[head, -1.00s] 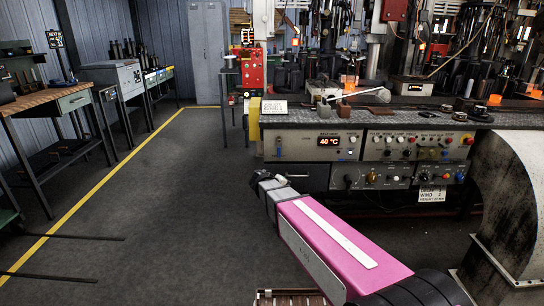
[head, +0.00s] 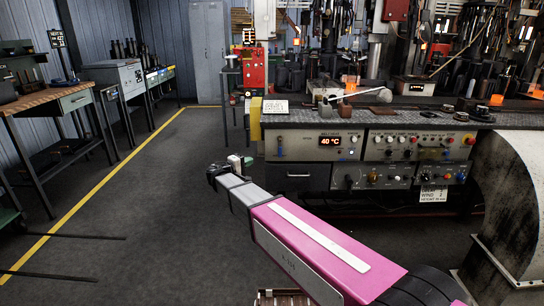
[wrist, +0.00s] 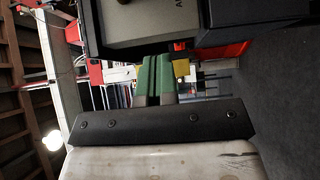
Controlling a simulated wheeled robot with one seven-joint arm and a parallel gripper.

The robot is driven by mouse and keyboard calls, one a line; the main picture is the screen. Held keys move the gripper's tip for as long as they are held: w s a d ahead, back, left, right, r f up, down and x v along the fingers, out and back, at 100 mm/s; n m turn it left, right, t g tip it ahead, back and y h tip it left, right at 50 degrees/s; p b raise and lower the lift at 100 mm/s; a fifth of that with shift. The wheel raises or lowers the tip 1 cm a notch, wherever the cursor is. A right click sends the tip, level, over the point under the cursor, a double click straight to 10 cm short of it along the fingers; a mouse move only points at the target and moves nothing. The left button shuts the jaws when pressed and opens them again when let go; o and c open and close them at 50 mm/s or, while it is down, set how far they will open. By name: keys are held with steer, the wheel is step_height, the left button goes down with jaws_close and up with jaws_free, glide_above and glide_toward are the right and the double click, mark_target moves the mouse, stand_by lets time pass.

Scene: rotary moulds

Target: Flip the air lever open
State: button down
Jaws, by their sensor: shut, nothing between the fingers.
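The control panels (head: 312,143) are on the front of the workbench in the head view. A small blue lever (head: 280,150) is at the left end of the upper panel, and other small knobs and switches sit to the right. I cannot tell for certain which is the air lever. My gripper (head: 241,162) is left of and below that blue lever, in front of the bench end and apart from the panels. Its green fingers also show side by side in the wrist view (wrist: 156,77). They are shut and empty. No lever can be made out in the wrist view.
A dark drawer (head: 298,177) is under the upper panel. A yellow part (head: 256,118) marks the bench's left end. A large curved metal duct (head: 510,200) stands at the right. The floor (head: 140,200) to the left is open.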

mark_target(280, 148)
steer(key=shift+s+d+x, duration=0.35)
steer(key=shift+x, duration=1.8)
steer(key=shift+s+d+x, duration=0.3)
steer(key=shift+x, duration=1.85)
steer(key=shift+s+d+x, duration=0.35)
steer(key=shift+x, duration=1.8)
steer(key=shift+f, duration=0.15)
